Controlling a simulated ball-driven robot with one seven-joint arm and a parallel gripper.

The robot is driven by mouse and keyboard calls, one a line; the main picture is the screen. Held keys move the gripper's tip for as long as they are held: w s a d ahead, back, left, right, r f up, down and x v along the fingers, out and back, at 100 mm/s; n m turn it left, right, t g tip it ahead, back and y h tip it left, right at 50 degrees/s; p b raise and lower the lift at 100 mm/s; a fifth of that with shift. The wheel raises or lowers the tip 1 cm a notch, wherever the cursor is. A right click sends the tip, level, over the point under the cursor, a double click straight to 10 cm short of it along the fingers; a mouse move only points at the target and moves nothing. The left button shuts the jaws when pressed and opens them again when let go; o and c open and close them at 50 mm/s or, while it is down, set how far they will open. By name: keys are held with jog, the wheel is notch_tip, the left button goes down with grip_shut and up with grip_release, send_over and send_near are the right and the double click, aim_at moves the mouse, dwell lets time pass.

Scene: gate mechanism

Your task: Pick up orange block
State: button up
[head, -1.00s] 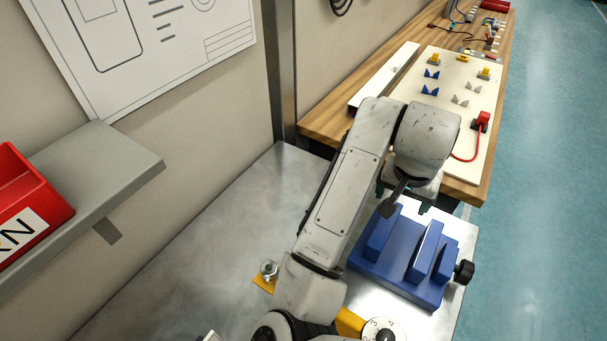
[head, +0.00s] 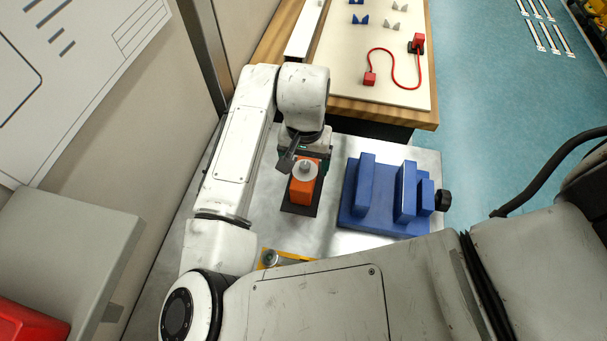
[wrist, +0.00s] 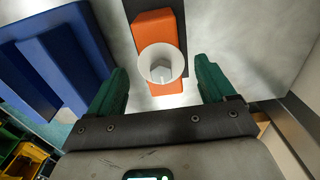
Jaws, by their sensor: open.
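The orange block (head: 301,192) stands on a dark pad (head: 287,207) on the metal table, left of the blue fixture. A white round piece with a grey stub (head: 305,171) sits on it. In the wrist view the orange block (wrist: 154,24) runs up the middle, with the white cup-like piece (wrist: 162,64) over part of it. My gripper (wrist: 160,82) is open, with one green finger on each side of the block's near end and a gap on both sides. In the head view my gripper (head: 304,152) is at the block's far end; its fingers are partly hidden.
A blue fixture (head: 378,218) with upright plates and a black knob (head: 444,201) stands close on the right. A wooden bench with a pale board (head: 340,60) lies beyond. A grey shelf (head: 70,245) is at left.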

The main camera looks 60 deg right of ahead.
aim_at(305, 172)
jog(key=shift+w+d+f+p, duration=0.1)
jog(key=shift+f+p, duration=0.25)
jog(key=shift+f, duration=0.95)
jog(key=shift+w+d+f+p, duration=0.1)
jog(key=shift+f+p, duration=0.25)
jog(key=shift+f, duration=0.95)
jog(key=shift+s, duration=0.1)
grip_shut()
jog(key=shift+r, duration=0.1)
